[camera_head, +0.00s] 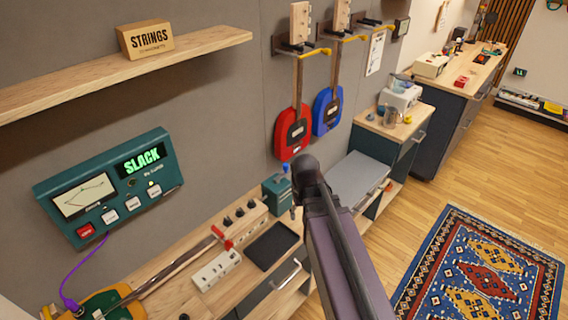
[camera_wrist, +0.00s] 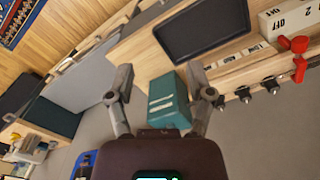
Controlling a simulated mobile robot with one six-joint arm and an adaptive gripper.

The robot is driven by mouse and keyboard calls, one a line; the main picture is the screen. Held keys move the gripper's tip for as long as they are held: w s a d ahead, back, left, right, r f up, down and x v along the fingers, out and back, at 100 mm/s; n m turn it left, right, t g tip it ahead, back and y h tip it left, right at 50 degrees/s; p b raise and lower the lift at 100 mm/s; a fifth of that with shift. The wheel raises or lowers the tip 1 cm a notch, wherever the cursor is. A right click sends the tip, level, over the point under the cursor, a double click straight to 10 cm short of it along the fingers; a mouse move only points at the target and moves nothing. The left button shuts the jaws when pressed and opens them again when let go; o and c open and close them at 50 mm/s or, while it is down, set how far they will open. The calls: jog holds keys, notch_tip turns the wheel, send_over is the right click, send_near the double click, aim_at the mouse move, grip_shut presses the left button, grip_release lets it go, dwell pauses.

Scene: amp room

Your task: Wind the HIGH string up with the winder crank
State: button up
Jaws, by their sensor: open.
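A guitar with a yellow and green body (camera_head: 128,304) lies on the bench at the lower left, its neck running up to a pale headstock block (camera_head: 240,222) with several dark pegs. A red crank (camera_head: 222,237) sits at the headstock's neck end; it also shows in the wrist view (camera_wrist: 299,60) at the upper right. I cannot tell how it seats on its peg. A teal wall meter (camera_head: 108,188) reads "SLACK". My gripper (camera_wrist: 160,68) is open and empty, away from the crank. In the head view it is mostly hidden by my arm.
A teal box (camera_wrist: 168,100) shows between my fingers, its distance unclear. A black tray (camera_head: 273,246) and a white switch box (camera_head: 215,270) lie in front of the headstock. A purple cable (camera_head: 85,270) hangs from the meter. Red (camera_head: 292,132) and blue (camera_head: 327,110) guitars hang on the wall.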

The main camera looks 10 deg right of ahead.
aim_at(285, 164)
jog(key=w+r+n+p, duration=0.4)
jog(key=w+r+p, duration=0.1)
jog(key=w, duration=0.7)
jog(key=w+r+n+p, duration=0.5)
jog(key=w+r, duration=0.1)
jog(key=w, duration=0.7)
jog(key=shift+w+r+p, duration=0.25)
jog(key=shift+r+p, duration=0.05)
jog(key=shift+p, duration=0.05)
jog(key=shift+f, duration=0.15)
notch_tip(285, 164, down, 14)
jog(key=b, duration=1.4)
jog(key=shift+r, duration=0.25)
grip_shut()
jog(key=shift+a, duration=0.15)
